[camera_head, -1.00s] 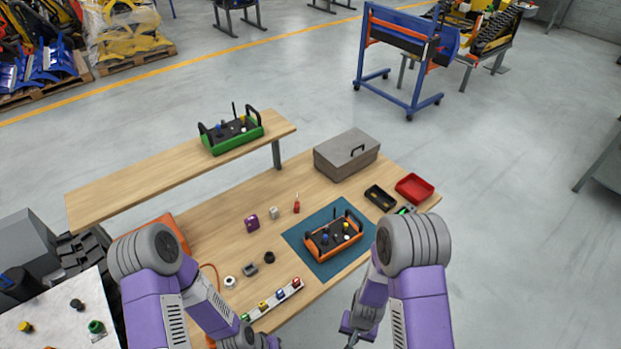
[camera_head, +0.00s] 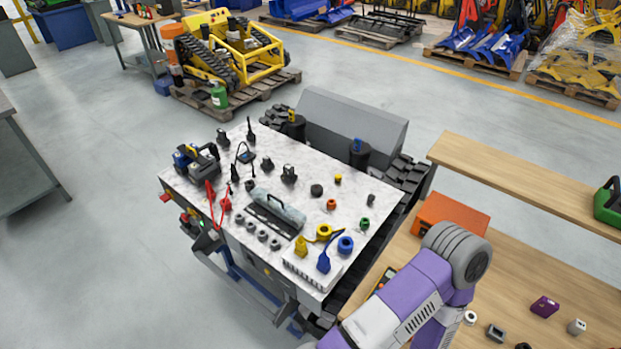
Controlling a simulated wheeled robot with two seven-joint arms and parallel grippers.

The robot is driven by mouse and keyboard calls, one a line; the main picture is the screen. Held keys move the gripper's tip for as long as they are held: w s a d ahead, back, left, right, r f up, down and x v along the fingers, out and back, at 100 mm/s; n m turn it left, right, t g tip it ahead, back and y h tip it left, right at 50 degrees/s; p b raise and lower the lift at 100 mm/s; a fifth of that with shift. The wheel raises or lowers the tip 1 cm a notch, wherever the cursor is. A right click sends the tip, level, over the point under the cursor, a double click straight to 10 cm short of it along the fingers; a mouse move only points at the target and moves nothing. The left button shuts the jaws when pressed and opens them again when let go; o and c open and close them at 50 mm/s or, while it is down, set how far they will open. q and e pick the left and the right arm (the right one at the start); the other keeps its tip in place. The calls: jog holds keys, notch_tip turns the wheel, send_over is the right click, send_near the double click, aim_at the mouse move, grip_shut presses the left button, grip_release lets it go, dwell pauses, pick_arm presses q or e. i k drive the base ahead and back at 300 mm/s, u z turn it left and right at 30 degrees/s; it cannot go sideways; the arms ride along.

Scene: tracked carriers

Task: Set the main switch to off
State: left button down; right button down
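The tracked carrier with a white marble-look top (camera_head: 330,270) stands in the middle of the head view. On its near left side are small red and green parts (camera_head: 192,219) and a grey box with a green mark (camera_head: 207,238). A red part (camera_head: 226,204) with red cables sits on the top's left edge. The parts are too small to tell which one is the main switch or how it is set. My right gripper is also out of view.
A handled cover (camera_head: 278,211) and several loose plugs and rings lie on the carrier top. A wooden bench (camera_head: 560,270) with an orange case (camera_head: 450,217) stands close on the right. Open floor (camera_head: 90,240) lies left of the carrier.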

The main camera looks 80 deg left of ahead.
aim_at(165, 197)
jog(key=u, duration=4.35)
jog(key=i, duration=2.85)
jog(key=z, duration=0.85)
